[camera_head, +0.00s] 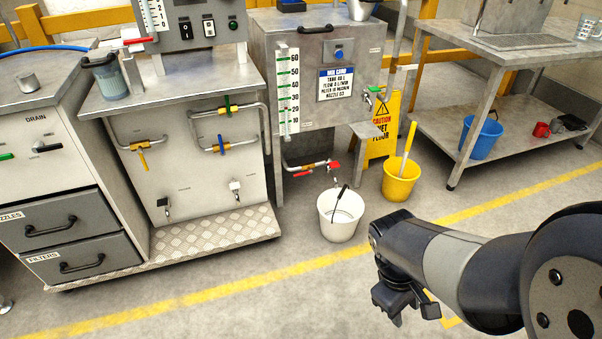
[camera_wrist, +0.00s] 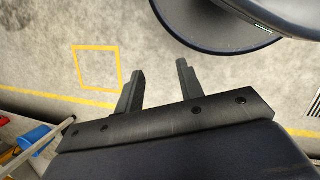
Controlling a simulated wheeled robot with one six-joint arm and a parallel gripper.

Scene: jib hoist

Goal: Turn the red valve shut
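A red valve handle (camera_head: 333,168) sits at the end of a short pipe under the grey mixing tank (camera_head: 262,75), above a white bucket (camera_head: 341,213). My gripper (camera_head: 408,305) is low at the right, over the floor, well apart from both red handles. In the wrist view my gripper (camera_wrist: 160,68) is open, with bare floor between its fingers. No red valve shows clearly there.
The left cabinet (camera_head: 197,158) carries yellow (camera_head: 142,161), green (camera_head: 227,104) and blue (camera_head: 216,145) handles. A yellow bucket (camera_head: 400,181) and caution sign (camera_head: 378,143) stand right of the tank. A steel table (camera_head: 520,49) stands at the right. The front floor is clear.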

